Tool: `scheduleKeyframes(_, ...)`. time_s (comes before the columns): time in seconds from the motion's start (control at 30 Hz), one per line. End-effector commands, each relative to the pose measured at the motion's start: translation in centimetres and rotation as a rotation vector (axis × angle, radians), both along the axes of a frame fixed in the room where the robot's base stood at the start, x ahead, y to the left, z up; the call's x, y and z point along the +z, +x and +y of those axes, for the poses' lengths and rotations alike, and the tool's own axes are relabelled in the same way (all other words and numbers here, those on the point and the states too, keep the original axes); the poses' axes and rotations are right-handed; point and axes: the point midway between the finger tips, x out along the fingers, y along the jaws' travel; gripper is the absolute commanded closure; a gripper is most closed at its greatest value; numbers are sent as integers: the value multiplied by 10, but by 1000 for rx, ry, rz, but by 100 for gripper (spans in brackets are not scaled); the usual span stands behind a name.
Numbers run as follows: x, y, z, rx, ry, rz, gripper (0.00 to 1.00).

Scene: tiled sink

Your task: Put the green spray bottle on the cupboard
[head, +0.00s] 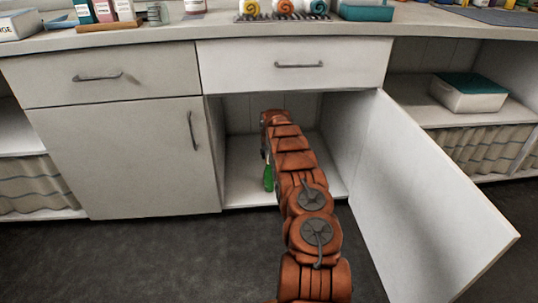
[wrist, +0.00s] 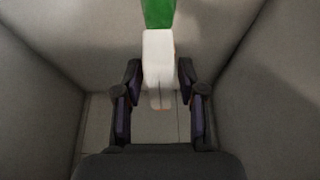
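The green spray bottle (head: 268,178) is inside the open cupboard (head: 240,185), near its front, with its green body lowest. My gripper reaches into the cupboard at the end of my orange arm; its fingers are hidden in the head view. In the wrist view, my gripper (wrist: 160,82) has its two dark fingers close on both sides of the white spray head (wrist: 159,55), and they appear closed on it. The green body runs off the top edge of that view. Whether the bottle's base touches the cupboard floor is not clear.
The open cupboard door (head: 425,190) stands out to the right of my arm. A closed drawer (head: 295,65) is above the opening. The countertop (head: 180,38) above holds bottles and a rack. A lidded box (head: 468,99) sits on the right shelf.

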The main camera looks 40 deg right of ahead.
Motion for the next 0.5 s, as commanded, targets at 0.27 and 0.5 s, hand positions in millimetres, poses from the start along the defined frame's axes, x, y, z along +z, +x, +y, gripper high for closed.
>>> scheduleKeyframes(0.27,0,0,0,0,0,0,51)
scheduleKeyframes(0.5,6,0,1,0,0,0,51)
